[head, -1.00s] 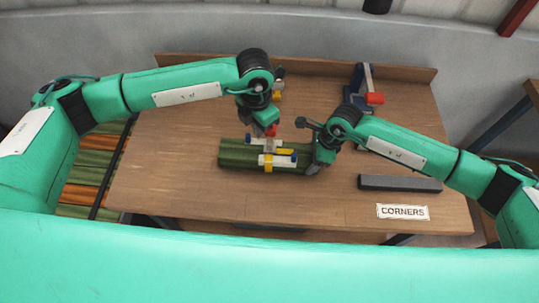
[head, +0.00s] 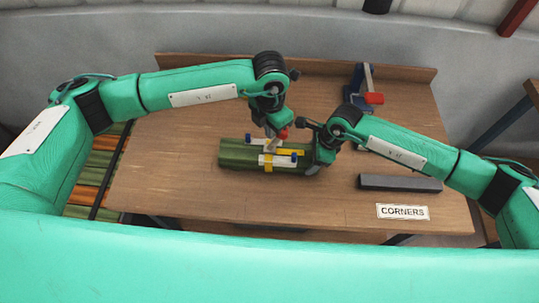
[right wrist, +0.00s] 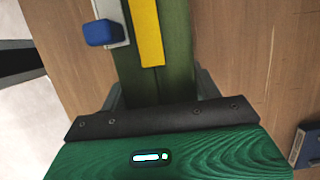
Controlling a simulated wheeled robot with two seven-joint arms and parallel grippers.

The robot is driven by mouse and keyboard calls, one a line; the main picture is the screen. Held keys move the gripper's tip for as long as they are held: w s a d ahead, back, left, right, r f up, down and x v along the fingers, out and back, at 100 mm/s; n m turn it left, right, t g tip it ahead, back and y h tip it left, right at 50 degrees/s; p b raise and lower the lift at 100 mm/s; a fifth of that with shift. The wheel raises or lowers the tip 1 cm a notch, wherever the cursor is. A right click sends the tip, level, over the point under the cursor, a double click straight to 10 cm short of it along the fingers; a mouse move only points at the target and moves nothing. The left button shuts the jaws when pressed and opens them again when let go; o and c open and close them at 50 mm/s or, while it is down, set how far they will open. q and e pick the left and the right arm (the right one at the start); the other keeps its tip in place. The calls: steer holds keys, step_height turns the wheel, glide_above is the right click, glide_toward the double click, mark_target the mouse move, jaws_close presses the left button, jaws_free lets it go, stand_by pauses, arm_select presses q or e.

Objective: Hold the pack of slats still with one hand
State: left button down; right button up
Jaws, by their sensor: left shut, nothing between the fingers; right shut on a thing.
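The pack of green slats (head: 238,153) lies flat across the middle of the table, running left to right. White pieces with blue ends (head: 285,160) and a yellow strip (head: 290,152) sit on top of it. In the right wrist view the slats (right wrist: 180,80) run away from the hand, with the yellow strip (right wrist: 148,35) on them. My right gripper (head: 318,163) is shut on the pack's right end, one finger on each side. My left gripper (head: 275,130) is shut above the pack's far side, next to a red tip (head: 283,133); contact there is unclear.
A dark grey bar (head: 400,183) lies on the table to the right, above a "CORNERS" label (head: 403,212). A dark clamp-like device with a red handle (head: 373,98) stands at the back right. The table's left part is clear.

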arm_select(q)
steer(key=shift+a+r, duration=0.15)
steer(key=shift+a, duration=0.9)
steer(key=shift+a+r, duration=0.1)
steer(key=shift+a, duration=0.95)
steer(key=shift+d, duration=0.15)
steer(key=shift+d+f, duration=0.2)
steer(key=shift+d, duration=0.95)
steer(key=shift+d+f, duration=0.15)
steer(key=shift+d, duration=1)
steer(key=shift+a+r, duration=0.2)
steer(key=shift+a, duration=1.05)
steer(key=shift+a+r, duration=0.15)
steer(key=shift+a, duration=1.05)
step_height(320, 180, up, 8)
steer(key=a, duration=0.1)
arm_select(e)
steer(key=o, duration=1.2)
steer(key=shift+c, duration=0.2)
